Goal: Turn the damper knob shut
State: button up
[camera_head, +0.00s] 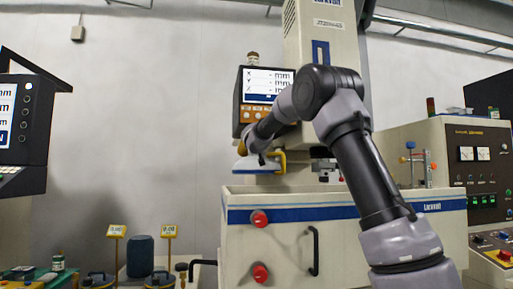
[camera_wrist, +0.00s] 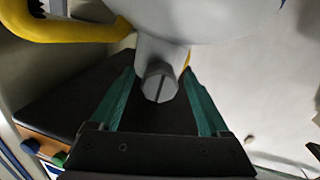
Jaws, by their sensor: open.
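The damper knob (camera_wrist: 160,84) is a grey round knob with a dark slot line across its face. It sits on a short grey stem below a pale rounded body. In the wrist view, my gripper (camera_wrist: 158,76) is open, with one teal finger on each side of the knob. A gap shows on both sides, so the fingers do not visibly touch it. In the head view, my arm's end is by the pale hood (camera_head: 252,165) with a blue edge and yellow handle (camera_head: 280,162). The knob cannot be made out there.
A screen unit (camera_head: 266,84) stands right behind my wrist. Below is the white tank (camera_head: 290,240) with red knobs and a black handle. Open wall lies to the left.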

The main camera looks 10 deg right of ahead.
jog(key=shift+w, duration=0.25)
jog(key=shift+d, duration=0.1)
grip_shut()
